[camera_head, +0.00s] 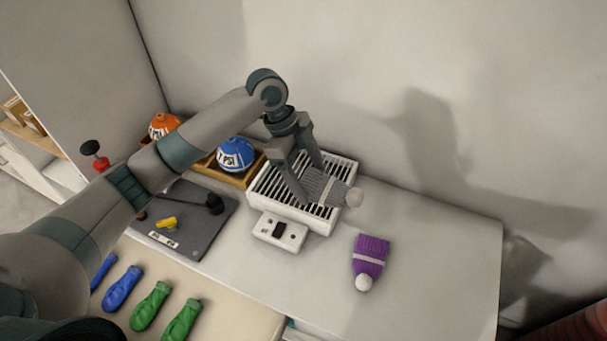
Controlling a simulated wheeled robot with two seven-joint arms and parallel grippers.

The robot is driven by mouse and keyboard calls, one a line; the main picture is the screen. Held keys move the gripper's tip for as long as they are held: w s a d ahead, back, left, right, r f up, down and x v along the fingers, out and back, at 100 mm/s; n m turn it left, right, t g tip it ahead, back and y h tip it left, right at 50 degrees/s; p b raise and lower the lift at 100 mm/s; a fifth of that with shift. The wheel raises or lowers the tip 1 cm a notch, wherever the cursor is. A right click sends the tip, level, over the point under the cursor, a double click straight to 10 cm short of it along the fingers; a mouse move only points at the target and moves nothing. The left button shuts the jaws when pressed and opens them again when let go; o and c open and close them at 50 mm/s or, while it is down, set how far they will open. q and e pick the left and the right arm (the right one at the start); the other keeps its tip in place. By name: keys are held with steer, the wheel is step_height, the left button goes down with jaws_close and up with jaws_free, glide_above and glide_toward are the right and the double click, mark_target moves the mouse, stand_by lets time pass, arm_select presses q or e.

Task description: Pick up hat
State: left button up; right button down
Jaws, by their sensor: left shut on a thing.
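A grey knit hat (323,188) with a pale band and a pale pompom is at my left gripper (310,190), over the right part of a white slatted rack (262,207). The left gripper is shut on this grey hat, its fingers pointing down. I cannot tell whether the hat still touches the slats. A purple knit hat (371,250) with a white band and white pompom lies flat on the white table to the right of the rack. My right gripper is not in view.
A wooden tray (238,180) with a blue ball-like item (235,154) and an orange one (162,125) stands behind left. A dark mat (190,239) holds small items. The table's right part is clear.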

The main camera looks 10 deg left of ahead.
arm_select(q)
steer(key=shift+s+d+r, duration=0.1)
steer(key=shift+s+r, duration=0.05)
steer(key=shift+s, duration=0.05)
stand_by(0.6)
steer(key=shift+w+a+r+n+t, duration=0.1)
steer(key=shift+a+r+n+t, duration=0.4)
steer(key=shift+n, duration=0.5)
steer(key=s+a+r+n+t+y+b, duration=0.1)
steer(key=a+r+n+t+y, duration=0.3)
steer(key=n, duration=1.4)
steer(key=shift+s+a+r+y+b, duration=0.3)
steer(key=shift+a+r+b, duration=0.3)
steer(key=shift+a+r, duration=1.7)
steer(key=shift+a+f, duration=0.1)
steer(key=shift+f, duration=0.1)
